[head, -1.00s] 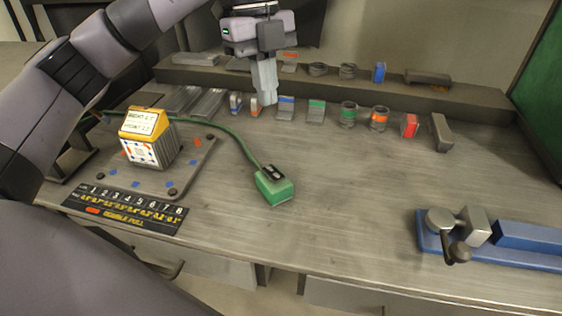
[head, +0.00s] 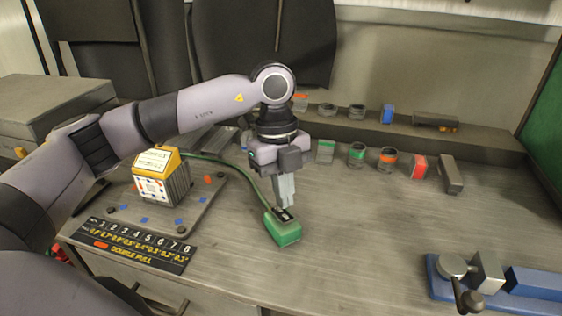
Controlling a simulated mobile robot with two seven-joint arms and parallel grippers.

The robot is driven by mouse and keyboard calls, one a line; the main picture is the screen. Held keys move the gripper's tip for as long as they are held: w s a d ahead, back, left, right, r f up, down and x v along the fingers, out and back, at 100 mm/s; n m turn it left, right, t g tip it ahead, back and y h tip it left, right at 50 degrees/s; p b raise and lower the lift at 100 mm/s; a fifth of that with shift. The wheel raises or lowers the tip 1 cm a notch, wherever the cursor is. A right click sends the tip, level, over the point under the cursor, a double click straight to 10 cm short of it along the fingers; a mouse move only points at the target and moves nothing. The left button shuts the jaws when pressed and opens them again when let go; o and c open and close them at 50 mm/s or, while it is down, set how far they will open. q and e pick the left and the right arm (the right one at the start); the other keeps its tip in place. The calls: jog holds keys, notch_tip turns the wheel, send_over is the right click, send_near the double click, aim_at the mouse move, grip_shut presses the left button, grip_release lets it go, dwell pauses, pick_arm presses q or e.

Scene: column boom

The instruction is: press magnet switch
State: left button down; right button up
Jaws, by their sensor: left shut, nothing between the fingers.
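The green switch box (head: 283,231) sits on the bench, with a dark rocker (head: 286,214) on its top. A green cable (head: 222,162) runs from it to the magnet block (head: 163,181), a ribbed grey block with a yellow top on a plate at the left. My left gripper (head: 289,206) points down with its fingers shut and empty. Its tips are at the rocker on the switch box; I cannot tell whether they touch it. The fingers hide the far part of the box top. My right gripper is not in view.
A black numbered board (head: 136,243) lies along the front left edge. A blue vise (head: 493,277) stands at the right front. The middle right bench is clear.

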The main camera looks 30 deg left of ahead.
aim_at(286, 218)
pick_arm(q)
jog(key=shift+s+d+f, duration=0.1)
jog(key=shift+d+f, duration=0.05)
jog(key=shift+f, duration=0.5)
jog(key=shift+d+f, duration=0.1)
jog(key=shift+f, duration=0.5)
jog(key=shift+s+d+f+b, duration=0.2)
jog(key=shift+d+f+b, duration=0.1)
jog(key=shift+f, duration=0.3)
jog(key=shift+a+r, duration=0.1)
jog(key=shift+r, duration=0.15)
jog(key=shift+f, duration=0.1)
jog(key=shift+a, duration=0.15)
